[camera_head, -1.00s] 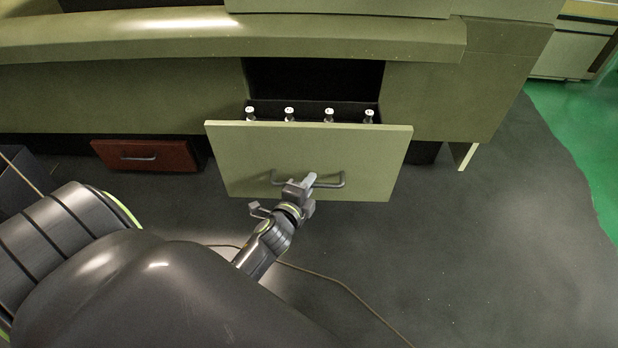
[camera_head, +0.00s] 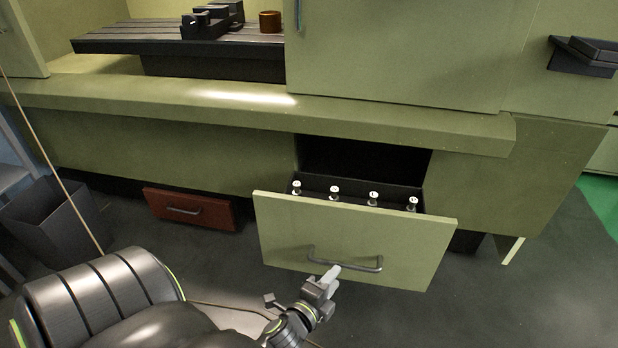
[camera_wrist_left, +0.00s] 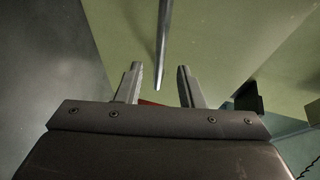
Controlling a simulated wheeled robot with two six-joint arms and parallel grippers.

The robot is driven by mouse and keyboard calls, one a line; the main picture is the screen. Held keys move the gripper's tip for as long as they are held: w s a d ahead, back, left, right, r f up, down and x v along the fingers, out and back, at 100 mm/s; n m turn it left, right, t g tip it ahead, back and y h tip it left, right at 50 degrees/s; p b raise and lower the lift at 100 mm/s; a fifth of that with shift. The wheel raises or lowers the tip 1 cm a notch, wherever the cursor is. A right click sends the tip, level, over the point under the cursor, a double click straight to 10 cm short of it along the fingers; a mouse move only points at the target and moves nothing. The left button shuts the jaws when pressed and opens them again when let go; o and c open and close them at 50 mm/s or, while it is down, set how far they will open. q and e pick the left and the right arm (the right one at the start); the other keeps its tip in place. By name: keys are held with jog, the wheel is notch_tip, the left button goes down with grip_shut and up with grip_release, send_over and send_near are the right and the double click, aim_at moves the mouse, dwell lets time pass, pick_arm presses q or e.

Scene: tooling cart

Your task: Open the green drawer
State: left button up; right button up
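The green drawer (camera_head: 355,238) is pulled out of the cabinet, with its dark inside showing behind the front panel. Several white-topped items (camera_head: 335,189) stand in a row in it. Its grey bar handle (camera_head: 345,263) is on the front panel. My left gripper (camera_head: 331,272) is at the lower edge of the handle in the head view. In the left wrist view its two fingers (camera_wrist_left: 159,70) are apart, and the handle (camera_wrist_left: 163,40) runs down into the gap between them. I cannot tell whether they touch it. My right gripper is not in view.
A red drawer (camera_head: 190,208) is shut or nearly so at the left. A dark bin (camera_head: 55,215) stands at the far left. The cabinet's ledge (camera_head: 250,105) overhangs the drawer. The grey floor (camera_head: 510,305) at right is clear.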

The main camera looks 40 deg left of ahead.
pick_arm(q)
jog(key=v, duration=1)
jog(key=shift+s, duration=0.25)
